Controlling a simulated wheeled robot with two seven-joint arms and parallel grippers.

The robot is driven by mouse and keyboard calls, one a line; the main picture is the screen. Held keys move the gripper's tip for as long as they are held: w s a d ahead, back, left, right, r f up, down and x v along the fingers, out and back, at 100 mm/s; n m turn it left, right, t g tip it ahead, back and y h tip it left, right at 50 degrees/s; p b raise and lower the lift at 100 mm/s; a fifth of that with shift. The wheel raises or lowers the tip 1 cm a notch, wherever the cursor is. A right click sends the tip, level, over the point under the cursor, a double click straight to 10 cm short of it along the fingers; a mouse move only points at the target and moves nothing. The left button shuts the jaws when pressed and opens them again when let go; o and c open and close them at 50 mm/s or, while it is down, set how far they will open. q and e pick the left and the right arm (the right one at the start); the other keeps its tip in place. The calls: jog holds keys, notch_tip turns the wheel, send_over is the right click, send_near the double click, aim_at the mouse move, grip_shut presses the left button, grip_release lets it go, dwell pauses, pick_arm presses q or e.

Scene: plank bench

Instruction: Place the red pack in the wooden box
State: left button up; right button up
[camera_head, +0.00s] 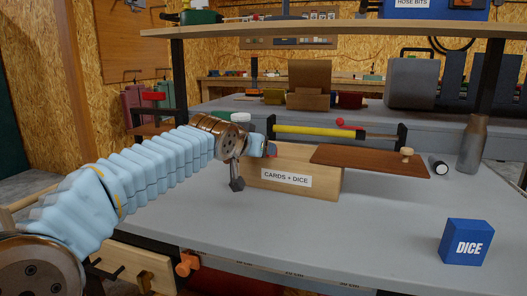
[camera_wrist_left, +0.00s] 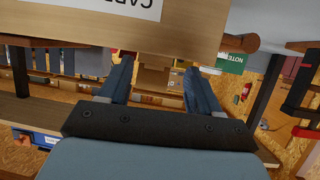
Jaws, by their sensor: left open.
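The wooden box (camera_head: 315,185), labelled "CARDS + DICE", stands on the grey bench. Its brown lid (camera_head: 365,160), with a pale knob, sits shifted to the right, off the box's left part. My left gripper (camera_head: 258,148) is at the box's upper left end, open. In the left wrist view its two blue fingers (camera_wrist_left: 160,70) are spread with nothing between them, and the box (camera_wrist_left: 110,25) fills the top. A small red patch (camera_head: 272,149) shows beside the fingers at the box's open end; I cannot tell whether it is the red pack. My right gripper is not in view.
A blue "DICE" box (camera_head: 465,243) stands at the front right. A grey bottle (camera_head: 472,146) and a dark cylinder (camera_head: 438,166) are right of the lid. A yellow tube (camera_head: 318,132) lies behind the box. The bench front middle is clear.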

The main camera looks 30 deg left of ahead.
pick_arm(q)
jog(key=v, duration=0.6)
